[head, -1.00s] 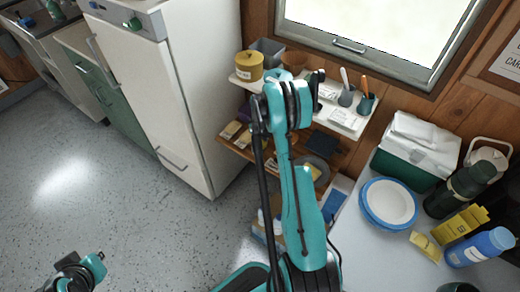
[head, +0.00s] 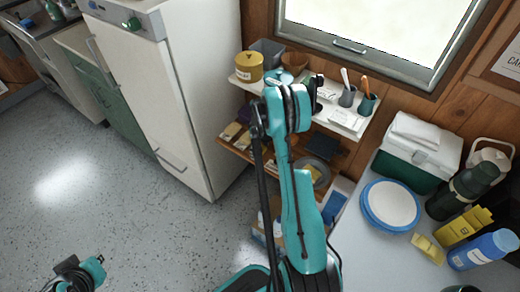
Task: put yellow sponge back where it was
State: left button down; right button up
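A small flat yellow piece (head: 428,249) lies on the grey table at the right, in front of the yellow carton; it looks like the yellow sponge, though its texture is too small to tell. My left gripper (head: 78,273) is low at the bottom left, over the floor and far from the table; its finger opening is not clear. My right arm rises through the middle of the view to the shelf unit (head: 240,148).
The shelf's top holds a yellow tin (head: 249,66), a brown bowl (head: 294,62) and pen cups (head: 367,103). The table holds blue-rimmed plates (head: 390,204), a green-and-white cooler (head: 421,152), a dark flask (head: 463,190), a yellow carton (head: 464,226) and a blue bottle (head: 483,250). The left floor is clear.

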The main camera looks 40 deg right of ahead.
aim_at(260, 149)
jog(key=a+r+t+p, duration=0.15)
jog(key=a+r, duration=0.25)
jog(key=r, duration=0.7)
jog(key=a+r+p, duration=0.3)
jog(key=r, duration=0.8)
jog(key=s+a+r+m+t, duration=0.1)
jog(key=s+a+r+t, duration=0.1)
jog(key=s+a+r, duration=0.5)
jog(key=s+a+r+m+t, duration=0.2)
jog(key=s+a+r+t, duration=0.1)
jog(key=s+a, duration=0.9)
jog(key=shift+a+r+t, duration=0.35)
jog(key=shift+a+r, duration=0.35)
jog(key=shift+a, duration=0.3)
